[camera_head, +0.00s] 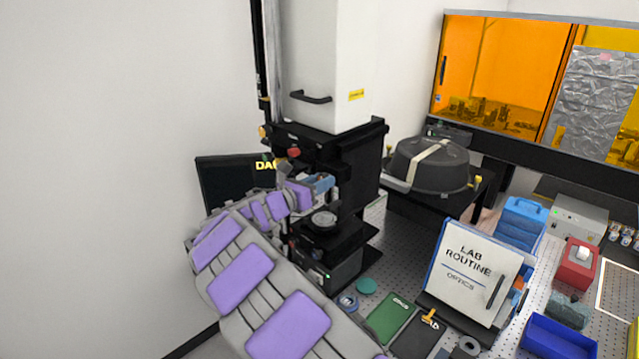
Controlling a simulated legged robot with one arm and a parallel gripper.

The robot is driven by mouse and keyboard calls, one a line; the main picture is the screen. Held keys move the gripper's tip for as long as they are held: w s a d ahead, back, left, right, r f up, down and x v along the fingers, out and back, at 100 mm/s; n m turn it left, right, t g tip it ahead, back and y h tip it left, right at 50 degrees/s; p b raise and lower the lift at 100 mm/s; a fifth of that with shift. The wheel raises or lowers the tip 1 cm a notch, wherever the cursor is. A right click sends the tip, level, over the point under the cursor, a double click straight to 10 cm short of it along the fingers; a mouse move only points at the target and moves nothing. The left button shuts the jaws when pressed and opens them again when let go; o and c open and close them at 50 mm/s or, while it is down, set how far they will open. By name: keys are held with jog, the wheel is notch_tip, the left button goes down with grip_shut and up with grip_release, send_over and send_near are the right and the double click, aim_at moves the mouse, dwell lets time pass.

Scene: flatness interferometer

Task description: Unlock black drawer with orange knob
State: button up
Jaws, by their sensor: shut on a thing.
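The black instrument (360,165) stands under a tall white housing. A small orange knob (262,132) sticks out at the left of its upper black part, and a red knob (293,152) sits on its front. A black stage (328,236) below carries a round grey disc (324,219). My arm reaches up from the bottom, and my gripper (318,184) is at the instrument's front, above the disc and below the red knob. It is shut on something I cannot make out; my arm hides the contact. A blue piece shows at its tip. I cannot tell which part is the drawer.
A dark monitor (222,183) stands behind my arm at the left. A black domed cover (430,165) is right of the instrument. A white sign (470,272), a green book (390,318), a blue case (522,222) and a blue tray (558,340) crowd the perforated table.

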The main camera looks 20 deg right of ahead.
jog(key=m+b, duration=0.6)
jog(key=m, duration=0.2)
jog(key=m+b, duration=0.7)
jog(key=m, duration=0.2)
jog(key=shift+w+a+f, duration=0.1)
jog(key=shift+w, duration=0.05)
jog(key=shift+b, duration=0.35)
jog(key=o, duration=1)
jog(key=shift+o, duration=0.2)
